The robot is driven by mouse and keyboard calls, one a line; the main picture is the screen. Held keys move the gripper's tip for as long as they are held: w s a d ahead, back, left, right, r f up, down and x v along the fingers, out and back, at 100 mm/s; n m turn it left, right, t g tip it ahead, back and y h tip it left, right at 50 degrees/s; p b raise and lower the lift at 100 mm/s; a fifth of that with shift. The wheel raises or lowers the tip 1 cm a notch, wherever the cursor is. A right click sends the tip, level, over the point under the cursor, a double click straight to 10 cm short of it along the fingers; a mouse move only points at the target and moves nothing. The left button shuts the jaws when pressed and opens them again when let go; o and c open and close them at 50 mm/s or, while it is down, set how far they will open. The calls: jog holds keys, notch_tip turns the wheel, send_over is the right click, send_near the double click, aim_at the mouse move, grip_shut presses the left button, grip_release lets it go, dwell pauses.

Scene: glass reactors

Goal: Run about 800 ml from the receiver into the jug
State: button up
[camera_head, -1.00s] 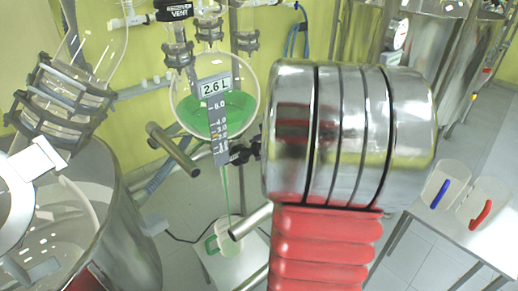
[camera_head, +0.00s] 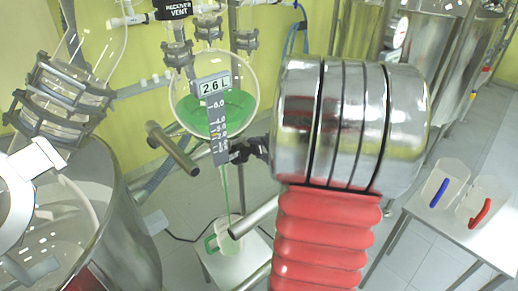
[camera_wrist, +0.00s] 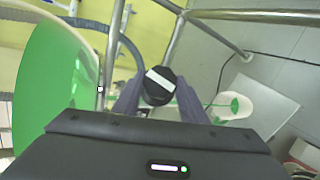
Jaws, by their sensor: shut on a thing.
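The receiver (camera_head: 242,93) is a round glass vessel of green liquid, and its label reads 2.6 L. A thin green stream (camera_head: 226,190) runs down from its outlet into the jug (camera_head: 226,236), a pale jug with a green handle. In the wrist view the jug (camera_wrist: 246,106) has green liquid inside. My gripper (camera_wrist: 160,90) is shut on a black valve knob (camera_wrist: 157,93) with a white bar across it, below the receiver. In the head view my gripper (camera_head: 250,150) is small and partly hidden by my arm.
The jug stands on a small white table (camera_head: 236,270). A metal pipe (camera_head: 172,148) juts out left of the outlet. A steel vessel (camera_head: 115,225) is at the left. Two other jugs, with a blue handle (camera_head: 438,196) and a red handle (camera_head: 480,213), stand on a table at the right.

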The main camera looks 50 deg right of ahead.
jog(key=shift+s+a+f+n, duration=0.1)
jog(key=shift+a+f+n, duration=0.05)
jog(key=shift+f+n, duration=0.2)
dwell(0.3)
jog(key=o, duration=0.8)
jog(key=shift+c, duration=0.2)
jog(key=o, duration=0.3)
jog(key=shift+r, duration=0.2)
jog(key=shift+r+m+g, duration=0.25)
jog(key=shift+m+g, duration=0.65)
jog(key=shift+m, duration=0.65)
jog(key=shift+w+d+r+m+g+y, duration=0.15)
jog(key=shift+m+g+y, duration=0.15)
jog(key=shift+m+g, duration=0.5)
jog(key=shift+w+d+m+g+y, duration=0.15)
jog(key=shift+m+g+y, duration=0.25)
jog(key=shift+m, duration=0.7)
jog(key=shift+m+g, duration=0.6)
